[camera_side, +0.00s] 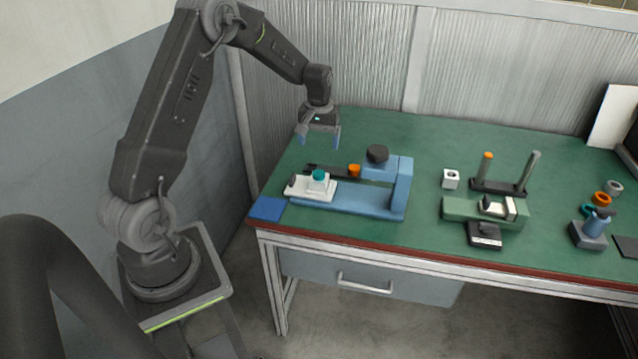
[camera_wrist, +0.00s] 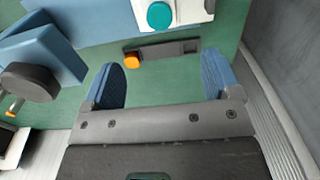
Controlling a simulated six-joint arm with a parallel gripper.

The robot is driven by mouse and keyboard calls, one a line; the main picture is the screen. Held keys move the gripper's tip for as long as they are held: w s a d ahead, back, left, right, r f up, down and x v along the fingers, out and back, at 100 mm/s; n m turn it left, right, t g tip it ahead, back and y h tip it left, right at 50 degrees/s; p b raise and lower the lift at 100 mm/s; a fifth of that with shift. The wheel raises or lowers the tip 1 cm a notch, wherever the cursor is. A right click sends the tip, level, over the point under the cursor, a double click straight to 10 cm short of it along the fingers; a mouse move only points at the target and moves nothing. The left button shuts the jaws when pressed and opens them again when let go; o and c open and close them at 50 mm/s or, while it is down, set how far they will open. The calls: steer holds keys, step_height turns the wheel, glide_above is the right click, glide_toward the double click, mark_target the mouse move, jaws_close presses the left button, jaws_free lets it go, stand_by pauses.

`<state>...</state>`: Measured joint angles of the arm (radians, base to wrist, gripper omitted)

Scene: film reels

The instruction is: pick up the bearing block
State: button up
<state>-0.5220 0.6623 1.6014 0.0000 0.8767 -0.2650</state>
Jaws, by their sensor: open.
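The bearing block is most likely the small white block (camera_side: 451,179) with a dark round hole in its top. It stands on the green table in the side view, right of the blue fixture and left of the two-post stand. My gripper (camera_side: 318,138) hangs above the table's back left part, well to the left of that block. In the wrist view my gripper (camera_wrist: 163,75) has its two blue fingers wide apart, with nothing held between them. I cannot surely identify the block in the wrist view.
A blue fixture (camera_side: 352,198) with a dark knob (camera_side: 377,154) and a white carriage lies between my gripper and the block. A dark bar with an orange knob (camera_wrist: 132,61) lies below my fingers. The two-post stand (camera_side: 497,188) and a green fixture (camera_side: 458,208) are close to the block.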

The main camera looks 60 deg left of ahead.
mark_target(319, 173)
step_height(319, 173, down, 13)
steer(key=shift+s+d+f, duration=0.1)
steer(key=shift+d, duration=0.05)
stand_by(0.4)
steer(key=shift+c, duration=0.2)
steer(key=c, duration=1.1)
steer(key=shift+r, duration=0.2)
